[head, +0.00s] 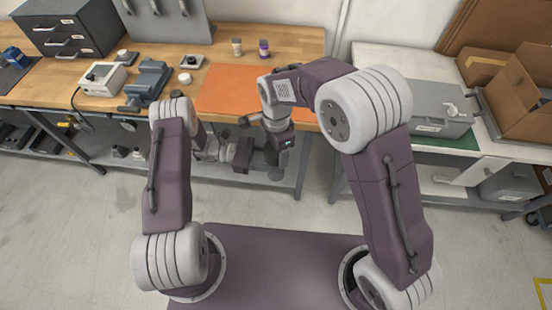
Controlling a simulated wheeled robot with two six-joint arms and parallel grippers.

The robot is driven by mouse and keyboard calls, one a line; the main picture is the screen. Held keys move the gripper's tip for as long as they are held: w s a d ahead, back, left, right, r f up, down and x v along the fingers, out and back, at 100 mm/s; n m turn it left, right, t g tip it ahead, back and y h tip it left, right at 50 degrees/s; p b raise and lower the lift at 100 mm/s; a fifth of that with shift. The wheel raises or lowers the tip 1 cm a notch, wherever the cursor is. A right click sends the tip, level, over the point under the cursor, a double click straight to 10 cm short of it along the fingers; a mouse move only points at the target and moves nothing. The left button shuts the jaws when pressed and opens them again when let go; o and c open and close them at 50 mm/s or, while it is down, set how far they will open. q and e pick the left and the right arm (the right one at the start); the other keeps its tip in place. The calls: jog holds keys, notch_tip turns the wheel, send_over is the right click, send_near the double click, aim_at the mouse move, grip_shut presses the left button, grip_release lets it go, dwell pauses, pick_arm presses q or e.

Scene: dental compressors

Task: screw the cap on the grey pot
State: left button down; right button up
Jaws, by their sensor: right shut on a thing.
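My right gripper (278,160) reaches down at the front edge of the bench, left of the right arm's elbow. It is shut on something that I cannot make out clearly. A rounded grey shape (277,174) shows at the lower end of this hand; I cannot tell whether it is the grey pot, its cap or part of the hand. My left gripper (256,156) points right, close beside the right one. Its fingers are too small and covered to tell open from shut. I cannot pick out the pot and cap with certainty.
The wooden bench holds an orange mat (228,92), a vise (146,82), a white jar (184,78), a small tray (191,61) and two bottles (237,46) (263,48). A grey drawer cabinet (68,28) stands back left. A grey case (428,106) and cardboard boxes (515,95) are at right.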

jog(key=o, duration=1.6)
notch_tip(320, 180, up, 12)
jog(key=shift+w, duration=0.1)
jog(key=s+d+f+n, duration=0.3)
jog(key=d, duration=0.4)
jog(key=s+d+f+n, duration=0.4)
jog(key=d, duration=0.3)
jog(key=s+d+f+n+t, duration=0.1)
jog(key=s+d+f+n, duration=0.2)
jog(key=d, duration=0.5)
jog(key=shift+s+f+n, duration=0.25)
jog(key=shift+s+n, duration=0.25)
jog(key=shift+s, duration=0.1)
